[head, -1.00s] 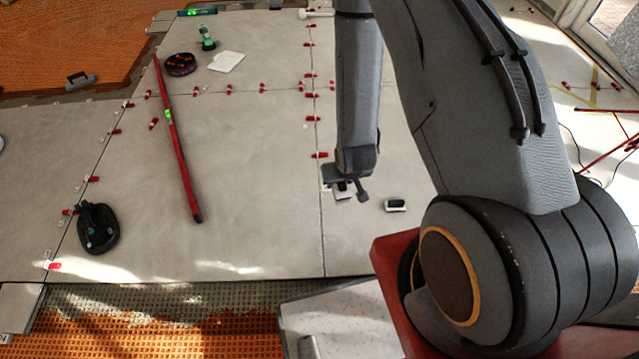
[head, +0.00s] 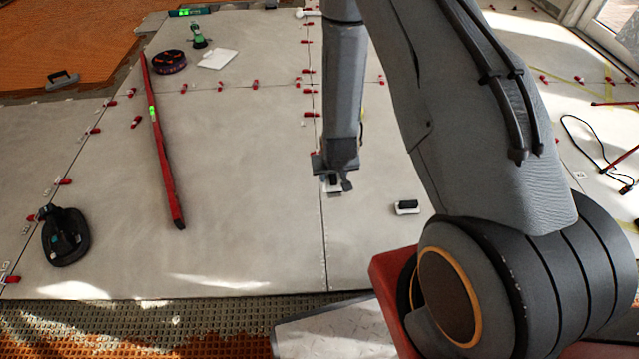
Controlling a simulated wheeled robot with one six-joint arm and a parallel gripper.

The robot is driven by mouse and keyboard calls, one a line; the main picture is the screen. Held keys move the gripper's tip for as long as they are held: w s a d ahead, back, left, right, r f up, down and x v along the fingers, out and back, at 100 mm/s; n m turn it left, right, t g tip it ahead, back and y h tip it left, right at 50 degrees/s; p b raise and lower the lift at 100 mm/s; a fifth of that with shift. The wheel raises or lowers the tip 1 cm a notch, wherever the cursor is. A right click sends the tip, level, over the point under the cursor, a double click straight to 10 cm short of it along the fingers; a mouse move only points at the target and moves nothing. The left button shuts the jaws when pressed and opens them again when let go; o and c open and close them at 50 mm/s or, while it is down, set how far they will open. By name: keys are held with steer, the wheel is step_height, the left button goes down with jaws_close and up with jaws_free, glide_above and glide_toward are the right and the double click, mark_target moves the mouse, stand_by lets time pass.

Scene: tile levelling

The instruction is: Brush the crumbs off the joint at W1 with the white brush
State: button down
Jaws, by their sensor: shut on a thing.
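My gripper (head: 336,183) hangs over the long tile joint (head: 325,245) that runs from the back to the front edge of the slab. It is shut on a small pale thing with a dark top, which seems to be the white brush (head: 334,189); the fingers hide much of it. I cannot tell whether its underside touches the tiles. Crumbs are too small to make out, and no W1 mark can be read.
A white block with a black top (head: 407,208) lies right of the gripper. Red clips (head: 308,88) line the joints. A long red level (head: 160,140), a black suction lifter (head: 65,237), a dark round thing (head: 169,62) and a white tile piece (head: 217,59) lie left.

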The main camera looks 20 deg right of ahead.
steer(key=w+a+b+x, duration=0.2)
steer(key=b+x, duration=1.8)
steer(key=x, duration=0.2)
steer(key=shift+a+r+m, duration=0.2)
steer(key=shift+a+m, duration=0.2)
